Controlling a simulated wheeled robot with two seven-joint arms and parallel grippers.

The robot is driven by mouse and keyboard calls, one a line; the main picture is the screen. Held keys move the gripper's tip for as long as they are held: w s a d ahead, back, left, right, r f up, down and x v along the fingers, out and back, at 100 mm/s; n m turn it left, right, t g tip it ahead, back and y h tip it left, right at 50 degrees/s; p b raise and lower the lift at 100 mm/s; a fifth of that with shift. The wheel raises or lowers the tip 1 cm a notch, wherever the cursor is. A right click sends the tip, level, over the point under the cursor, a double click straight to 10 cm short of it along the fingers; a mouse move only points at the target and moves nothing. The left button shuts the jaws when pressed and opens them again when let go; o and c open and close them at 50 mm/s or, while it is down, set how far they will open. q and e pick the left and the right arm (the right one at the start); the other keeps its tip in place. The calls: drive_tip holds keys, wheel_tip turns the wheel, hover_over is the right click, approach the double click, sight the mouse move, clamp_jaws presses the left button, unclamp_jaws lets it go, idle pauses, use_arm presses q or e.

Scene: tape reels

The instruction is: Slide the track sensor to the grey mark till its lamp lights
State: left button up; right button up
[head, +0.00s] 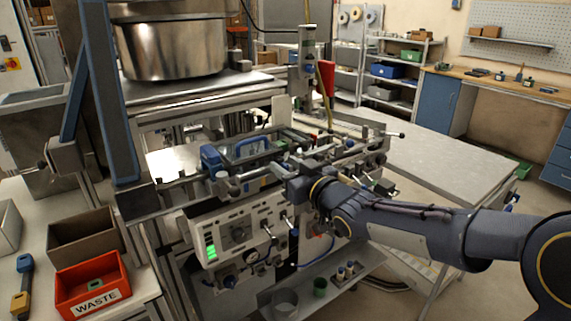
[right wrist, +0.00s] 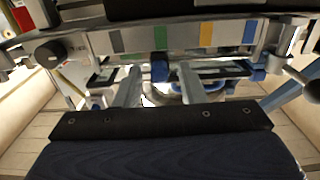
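The rail (right wrist: 180,40) crosses the top of the right wrist view. It carries a grey mark (right wrist: 117,41) at left, then a green mark (right wrist: 157,38), a yellow mark (right wrist: 206,33) and a blue mark (right wrist: 250,30). A small dark blue block (right wrist: 160,65), which looks like the track sensor, sits below the green mark, right of the grey one. My right gripper (right wrist: 159,72) is open, its fingers on either side of the block with gaps showing. In the head view my right gripper (head: 287,174) is at the machine's front rail. I see no lit lamp on the block. My left gripper is out of view.
A control panel (head: 238,228) with green lit bars is below the rail. A black knob (right wrist: 50,53) is at the rail's left end. A red waste bin (head: 92,285) stands at left. A grey tabletop (head: 440,165) at right is clear.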

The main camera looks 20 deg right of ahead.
drive_tip(key=shift+w+a, duration=0.2)
drive_tip(key=shift+w, duration=0.3)
drive_tip(key=shift+c, duration=0.3)
clamp_jaws()
